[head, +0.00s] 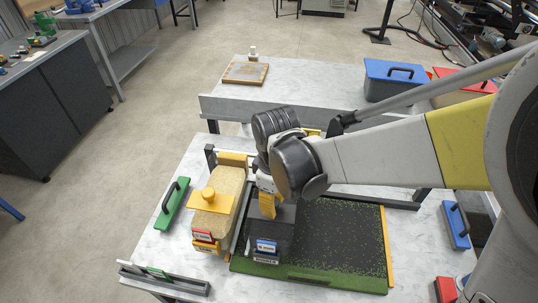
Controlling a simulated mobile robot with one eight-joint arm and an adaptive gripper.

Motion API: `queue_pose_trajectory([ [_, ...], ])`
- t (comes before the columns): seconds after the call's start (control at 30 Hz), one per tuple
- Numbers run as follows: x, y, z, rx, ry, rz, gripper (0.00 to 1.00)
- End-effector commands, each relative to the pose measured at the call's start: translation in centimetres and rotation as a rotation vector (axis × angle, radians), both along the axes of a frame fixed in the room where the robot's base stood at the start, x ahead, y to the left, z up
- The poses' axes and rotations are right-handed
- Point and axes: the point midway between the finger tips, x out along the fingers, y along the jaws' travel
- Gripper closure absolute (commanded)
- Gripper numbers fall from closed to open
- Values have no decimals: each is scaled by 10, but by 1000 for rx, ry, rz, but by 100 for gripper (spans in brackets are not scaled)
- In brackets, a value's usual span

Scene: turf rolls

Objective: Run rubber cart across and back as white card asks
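The rubber cart (272,240) is a dark box with a blue label on its front. It stands at the left end of the turf (345,245), a green-edged panel covered with dark granules. My gripper (268,207) points down at the cart's top, its yellow fingertips at or just above it. The wrist hides most of the fingers, so I cannot tell whether they grip a handle. A grey card holder (187,285) stands at the table's front left with a green strip in it. I cannot make out a white card or any writing on it.
A sand-coloured cart (230,183) with a yellow knob stands just left of the rubber cart. A green handled block (172,207) lies further left, a blue one (457,226) at right. A yellow strip (387,247) edges the turf's right end. The turf's right part is clear.

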Motion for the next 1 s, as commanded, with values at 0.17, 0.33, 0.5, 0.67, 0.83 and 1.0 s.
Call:
queue_pose_trajectory([
  [0.17, -3, -34, 0, -2, 2, -5, 100],
  [0.33, -6, -67, 0, -2, 2, -6, 100],
  [0.5, -9, -99, 0, -2, 2, -6, 100],
  [0.67, -11, -129, 0, -2, 2, -6, 100],
  [0.83, -14, -161, 0, -2, 2, -6, 100],
  [1.0, -16, -193, 0, -2, 2, -7, 100],
])
